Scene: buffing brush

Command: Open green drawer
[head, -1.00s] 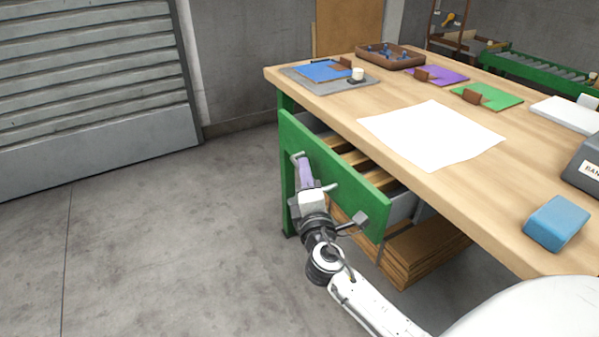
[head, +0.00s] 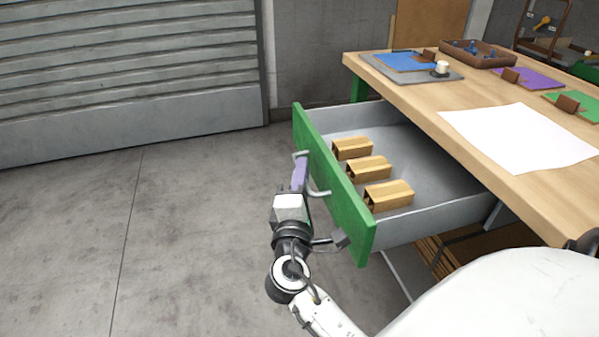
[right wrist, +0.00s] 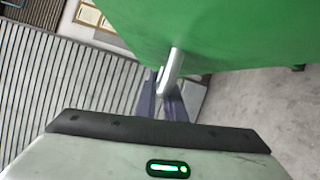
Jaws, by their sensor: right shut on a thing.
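The green drawer (head: 338,188) stands pulled well out from under the workbench, its grey interior exposed. Several wooden blocks with dark openings, such as the middle one (head: 368,168), lie inside it in a row. A grey bar handle (head: 318,192) is on the green front. My right gripper (head: 300,172) is shut on the handle. In the right wrist view the purple fingers (right wrist: 163,104) close around the metal handle (right wrist: 171,70), close to the green front (right wrist: 220,35). My left gripper is not in view.
The wooden workbench (head: 418,100) carries a white sheet (head: 518,136), coloured mats, a brown tray (head: 478,54) and a small white cup (head: 441,68). Wooden boards sit beneath the bench. Open grey floor (head: 190,220) lies left of the drawer.

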